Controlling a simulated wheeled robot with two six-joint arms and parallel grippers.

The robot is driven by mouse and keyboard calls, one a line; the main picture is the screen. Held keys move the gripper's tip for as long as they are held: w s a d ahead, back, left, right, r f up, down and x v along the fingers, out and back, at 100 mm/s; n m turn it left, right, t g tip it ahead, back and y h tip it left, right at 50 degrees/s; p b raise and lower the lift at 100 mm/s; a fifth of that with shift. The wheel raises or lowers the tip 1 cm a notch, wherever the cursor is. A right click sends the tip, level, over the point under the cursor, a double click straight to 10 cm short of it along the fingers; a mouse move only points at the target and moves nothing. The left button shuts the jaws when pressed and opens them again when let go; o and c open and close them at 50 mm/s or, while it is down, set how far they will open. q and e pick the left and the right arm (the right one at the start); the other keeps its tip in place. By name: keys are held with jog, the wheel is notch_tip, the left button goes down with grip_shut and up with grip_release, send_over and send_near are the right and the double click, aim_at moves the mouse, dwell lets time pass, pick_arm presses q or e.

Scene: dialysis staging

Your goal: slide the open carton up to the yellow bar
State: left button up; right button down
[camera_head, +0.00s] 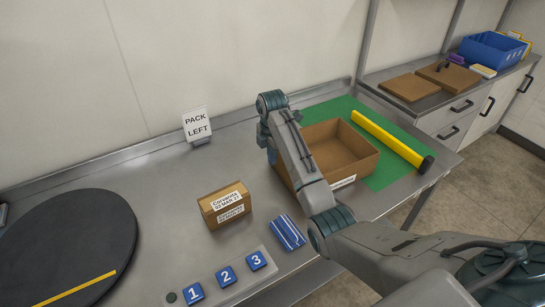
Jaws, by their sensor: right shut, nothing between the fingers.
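The open carton (355,166) is a brown, empty-looking box with a white label on its front wall. It stands partly on the green mat (398,175), right of centre. A strip of green shows between carton and bar. My right arm crosses in front of the carton's left part and hides it. My right gripper (271,155) is shut and empty, low at the carton's left side; whether it touches the wall I cannot tell. My left gripper is out of view.
A small closed box (225,205) and a blue striped packet (288,232) lie left of my arm. Numbered blue tiles (226,277) sit at the front. A dark round plate (70,245) is at left, a "PACK LEFT" sign (197,124) behind. A side counter holds a blue bin (491,50).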

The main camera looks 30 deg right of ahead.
notch_tip(320, 180, down, 8)
jog(key=shift+r+p, duration=0.2)
jog(key=shift+p, duration=0.95)
jog(key=d, duration=0.2)
jog(key=p, duration=0.1)
jog(key=shift+w+d+r, duration=0.15)
jog(key=shift+d+r, duration=0.1)
jog(key=shift+d, duration=0.45)
jog(key=shift+d+f, duration=0.1)
jog(key=shift+d, duration=0.2)
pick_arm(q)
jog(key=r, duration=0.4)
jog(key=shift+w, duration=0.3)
pick_arm(e)
jog(key=d, duration=0.4)
jog(key=w+d+b, duration=0.1)
jog(key=d, duration=0.4)
jog(key=d+b, duration=0.1)
jog(key=d, duration=0.4)
jog(key=shift+w+d+f, duration=0.15)
jog(key=shift+d+f, duration=0.05)
jog(key=shift+d+r, duration=0.15)
jog(key=shift+d, duration=0.35)
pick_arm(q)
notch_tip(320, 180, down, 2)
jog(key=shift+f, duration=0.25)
